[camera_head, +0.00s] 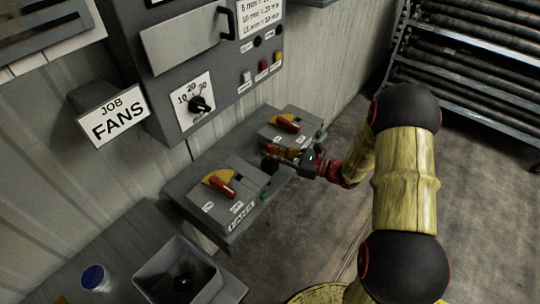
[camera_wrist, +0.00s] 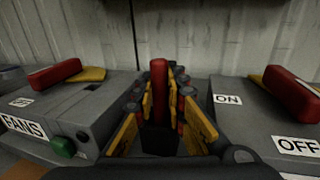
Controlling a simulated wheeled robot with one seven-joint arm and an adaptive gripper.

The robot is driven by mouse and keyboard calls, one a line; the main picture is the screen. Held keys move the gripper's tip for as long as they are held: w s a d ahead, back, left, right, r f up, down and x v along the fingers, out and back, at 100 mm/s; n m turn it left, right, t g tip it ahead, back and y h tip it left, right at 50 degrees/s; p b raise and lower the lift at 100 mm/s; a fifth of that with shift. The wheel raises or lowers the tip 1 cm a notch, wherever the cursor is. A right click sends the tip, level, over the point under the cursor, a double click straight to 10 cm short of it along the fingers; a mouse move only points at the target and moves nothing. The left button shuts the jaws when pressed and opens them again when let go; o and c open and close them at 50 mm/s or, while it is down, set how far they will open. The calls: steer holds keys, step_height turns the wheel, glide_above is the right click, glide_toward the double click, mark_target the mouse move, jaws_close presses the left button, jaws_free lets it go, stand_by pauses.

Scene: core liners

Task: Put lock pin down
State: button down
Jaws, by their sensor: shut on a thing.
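My gripper (camera_head: 275,158) is between the two switch boxes on the grey shelf by the wall. In the wrist view its yellow and black fingers (camera_wrist: 161,115) are shut on an upright red piece, which I take to be the lock pin (camera_wrist: 159,75). Its lower end is hidden between the fingers, and I cannot tell whether it touches the shelf. The near switch box (camera_head: 205,192) has a red handle (camera_head: 222,187) on a yellow plate. The far switch box (camera_head: 272,136) has a similar red handle (camera_head: 289,125).
A grey control panel (camera_head: 185,75) with a knob hangs above the boxes. A "JOB FANS" sign (camera_head: 113,118) juts from the wall. A grey open bin (camera_head: 155,265) and a blue-topped cup (camera_head: 94,278) stand at lower left. A pipe rack (camera_head: 470,75) stands at upper right.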

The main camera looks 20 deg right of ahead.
steer(key=shift+f, duration=0.15)
steer(key=c, duration=2.3)
jaws_free()
steer(key=o, duration=0.4)
steer(key=shift+o, duration=0.4)
